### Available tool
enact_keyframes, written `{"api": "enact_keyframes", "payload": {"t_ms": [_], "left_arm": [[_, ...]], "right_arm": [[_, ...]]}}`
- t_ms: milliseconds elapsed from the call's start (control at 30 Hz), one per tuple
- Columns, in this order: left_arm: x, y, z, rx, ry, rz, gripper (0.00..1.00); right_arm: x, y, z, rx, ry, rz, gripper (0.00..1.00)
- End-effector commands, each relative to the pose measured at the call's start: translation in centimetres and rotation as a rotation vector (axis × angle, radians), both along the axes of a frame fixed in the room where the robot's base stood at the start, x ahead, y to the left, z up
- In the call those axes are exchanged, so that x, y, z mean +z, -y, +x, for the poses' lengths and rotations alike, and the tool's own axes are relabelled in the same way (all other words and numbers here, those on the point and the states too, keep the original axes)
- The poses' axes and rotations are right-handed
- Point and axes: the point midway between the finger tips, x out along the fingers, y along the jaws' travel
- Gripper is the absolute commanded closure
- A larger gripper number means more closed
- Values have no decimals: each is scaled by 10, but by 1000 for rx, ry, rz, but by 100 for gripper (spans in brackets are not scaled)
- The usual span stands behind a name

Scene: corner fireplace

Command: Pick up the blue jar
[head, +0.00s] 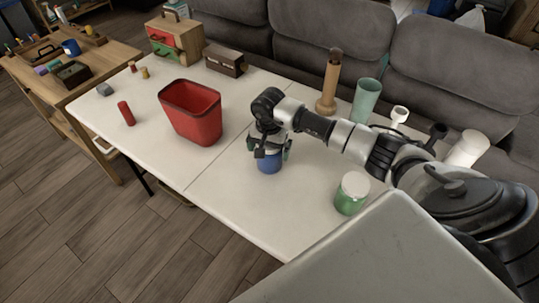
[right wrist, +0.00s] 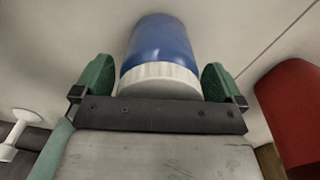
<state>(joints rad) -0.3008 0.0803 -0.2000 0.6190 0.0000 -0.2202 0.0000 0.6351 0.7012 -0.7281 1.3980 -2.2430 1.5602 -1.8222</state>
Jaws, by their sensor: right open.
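The blue jar (head: 269,163) stands on the white table (head: 215,192), near its front edge. In the right wrist view the jar (right wrist: 160,45) shows a blue body and a ribbed white lid. My right gripper (head: 270,150) is above and around the top of the jar. In the right wrist view its green-padded fingers (right wrist: 158,80) are open on either side of the jar, with gaps visible beside the lid. The gripper hides the jar's lid in the head view. My left gripper is not in view.
A red bin (head: 190,115) stands left of the jar, and a green jar with a white lid (head: 351,193) stands to its right. A green cup (head: 366,100) and a brown bottle (head: 328,85) stand behind. A grey sofa (head: 330,40) borders the back.

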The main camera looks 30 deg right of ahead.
Motion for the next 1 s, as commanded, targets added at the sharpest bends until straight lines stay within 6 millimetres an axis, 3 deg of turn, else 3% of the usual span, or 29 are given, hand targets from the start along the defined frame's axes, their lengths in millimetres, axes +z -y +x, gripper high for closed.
{"api": "enact_keyframes", "payload": {"t_ms": [33,367,733,933,1000], "left_arm": [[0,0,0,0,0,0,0],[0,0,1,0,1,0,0],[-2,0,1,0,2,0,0],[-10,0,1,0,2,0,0],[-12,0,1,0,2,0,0]], "right_arm": [[0,0,0,0,0,0,0],[1,0,0,0,1,0,49],[8,1,1,0,3,-2,49],[38,1,2,1,8,-3,49],[47,7,-10,-1,1,-5,49]]}}
